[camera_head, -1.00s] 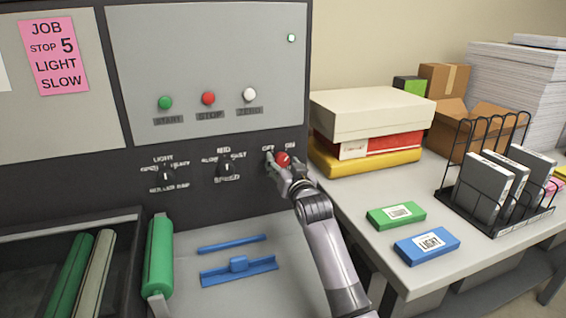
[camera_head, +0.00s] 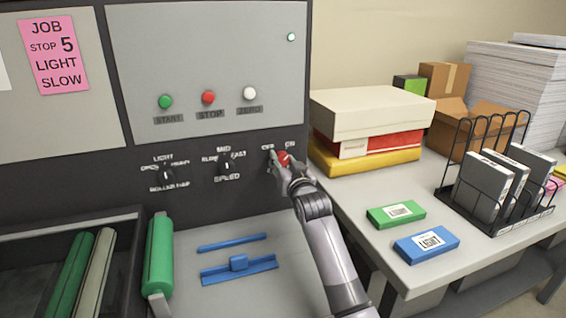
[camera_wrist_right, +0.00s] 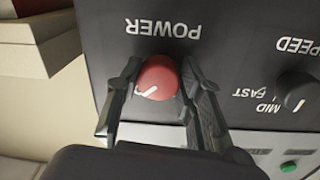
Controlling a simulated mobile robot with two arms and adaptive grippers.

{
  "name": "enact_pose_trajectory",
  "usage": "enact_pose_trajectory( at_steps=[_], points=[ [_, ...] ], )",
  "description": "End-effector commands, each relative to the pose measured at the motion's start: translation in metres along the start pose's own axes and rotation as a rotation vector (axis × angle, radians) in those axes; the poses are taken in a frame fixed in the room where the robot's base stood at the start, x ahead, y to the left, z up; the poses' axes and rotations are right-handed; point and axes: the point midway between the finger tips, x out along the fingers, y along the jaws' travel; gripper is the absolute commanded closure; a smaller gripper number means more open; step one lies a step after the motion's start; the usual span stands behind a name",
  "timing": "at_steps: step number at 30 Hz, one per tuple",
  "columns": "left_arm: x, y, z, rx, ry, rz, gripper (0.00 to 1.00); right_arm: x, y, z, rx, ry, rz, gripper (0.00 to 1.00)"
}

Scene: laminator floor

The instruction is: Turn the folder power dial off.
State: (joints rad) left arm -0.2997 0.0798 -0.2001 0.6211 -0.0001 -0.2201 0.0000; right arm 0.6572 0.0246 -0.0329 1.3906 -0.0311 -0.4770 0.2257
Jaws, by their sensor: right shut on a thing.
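The red power dial (camera_head: 284,158) sits on the dark lower band of the folder's front panel, under the OFF and ON labels. My right gripper (camera_head: 281,167) is at the dial and covers part of it. In the right wrist view the red dial (camera_wrist_right: 158,79) lies between the two fingers of my right gripper (camera_wrist_right: 157,88), which are shut on it. Its white pointer line points to the lower left in that upside-down view, under the POWER lettering. My left gripper is not in view.
A black speed dial (camera_head: 226,168) and another black dial (camera_head: 166,175) are to the left. Green, red and white buttons (camera_head: 208,97) are above. Boxes (camera_head: 370,115) stand on the table at right. A green roller (camera_head: 159,255) and blue parts (camera_head: 238,264) lie below.

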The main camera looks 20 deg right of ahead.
Motion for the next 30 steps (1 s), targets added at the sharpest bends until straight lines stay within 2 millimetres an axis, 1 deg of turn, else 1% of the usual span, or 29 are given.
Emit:
enact_pose_trajectory(
  at_steps=[1,3,8,14,20,30],
  points=[
    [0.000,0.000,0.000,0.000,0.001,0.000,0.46,0.000,0.000,0.000,0.000,0.000,0.000,0.89],
    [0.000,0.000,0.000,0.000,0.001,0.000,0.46,0.000,0.000,0.000,0.000,0.000,0.000,0.94],
    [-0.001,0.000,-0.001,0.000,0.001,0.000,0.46,0.000,0.000,0.000,-0.008,0.000,0.001,0.94],
    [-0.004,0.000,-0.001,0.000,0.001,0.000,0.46,0.000,0.000,-0.001,-0.065,0.001,0.000,0.94],
    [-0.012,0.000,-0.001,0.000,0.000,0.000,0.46,0.000,0.001,-0.001,-0.197,0.005,-0.001,0.94],
    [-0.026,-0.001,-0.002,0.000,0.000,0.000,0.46,0.000,0.002,-0.002,-0.512,0.018,-0.002,0.94]
  ],
)
